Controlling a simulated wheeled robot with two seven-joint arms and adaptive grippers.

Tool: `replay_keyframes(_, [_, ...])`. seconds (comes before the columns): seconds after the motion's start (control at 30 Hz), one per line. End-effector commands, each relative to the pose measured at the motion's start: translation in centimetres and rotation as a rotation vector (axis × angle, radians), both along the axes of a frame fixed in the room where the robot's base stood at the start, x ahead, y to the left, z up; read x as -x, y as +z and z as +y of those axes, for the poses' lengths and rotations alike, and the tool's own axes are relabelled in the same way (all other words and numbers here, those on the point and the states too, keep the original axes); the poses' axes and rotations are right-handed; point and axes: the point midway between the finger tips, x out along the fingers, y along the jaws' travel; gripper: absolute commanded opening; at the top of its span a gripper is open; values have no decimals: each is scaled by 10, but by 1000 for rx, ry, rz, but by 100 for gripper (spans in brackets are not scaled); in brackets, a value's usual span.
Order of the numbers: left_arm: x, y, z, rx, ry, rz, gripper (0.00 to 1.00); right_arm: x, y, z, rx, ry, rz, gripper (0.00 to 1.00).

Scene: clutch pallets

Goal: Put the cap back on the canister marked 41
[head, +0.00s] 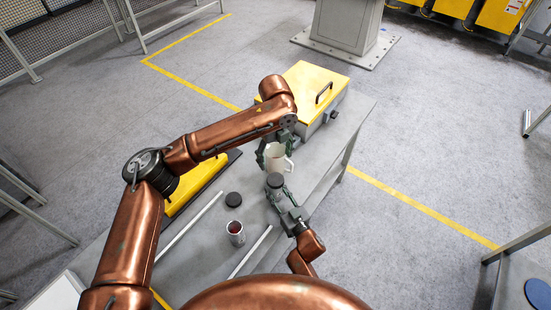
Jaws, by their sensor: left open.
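An open canister (236,238) with a dark reddish inside stands on the grey table. A dark round cap (233,199) lies just behind it, apart from it. A second canister (275,192) with a dark top is at my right gripper (277,190), whose fingers are beside it; I cannot tell if they grip it. My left gripper (273,148) is open, with its fingers around a white mug (276,160) behind that canister. No number can be read on either canister, so I cannot tell which is marked 41.
A yellow-lidded case (303,85) with a black handle stands at the table's far end. A yellow and dark object (196,187) lies under my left arm. Two pale rods (190,226) (250,251) lie on either side of the open canister.

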Motion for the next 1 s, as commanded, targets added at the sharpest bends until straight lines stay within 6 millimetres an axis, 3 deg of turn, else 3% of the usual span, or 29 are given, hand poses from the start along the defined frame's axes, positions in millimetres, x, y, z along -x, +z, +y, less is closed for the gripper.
replay_keyframes(0.07, [0, 0, 0, 0, 0, 0, 66, 0, 0, 0, 0, 0, 0, 0])
replay_keyframes(0.1, [0, 0, 0, 0, 0, 0, 66, 0, 0, 0, 0, 0, 0, 36])
replay_keyframes(0.37, [0, 0, 0, 0, 0, 0, 66, 0, 0, 0, 0, 0, 0, 54])
replay_keyframes(0.73, [0, 0, 0, 0, 0, 0, 66, 6, -1, -4, 2, 0, 1, 54])
replay_keyframes(1.0, [0, 0, 0, 0, 0, 0, 66, 49, -2, -28, 1, -1, 3, 54])
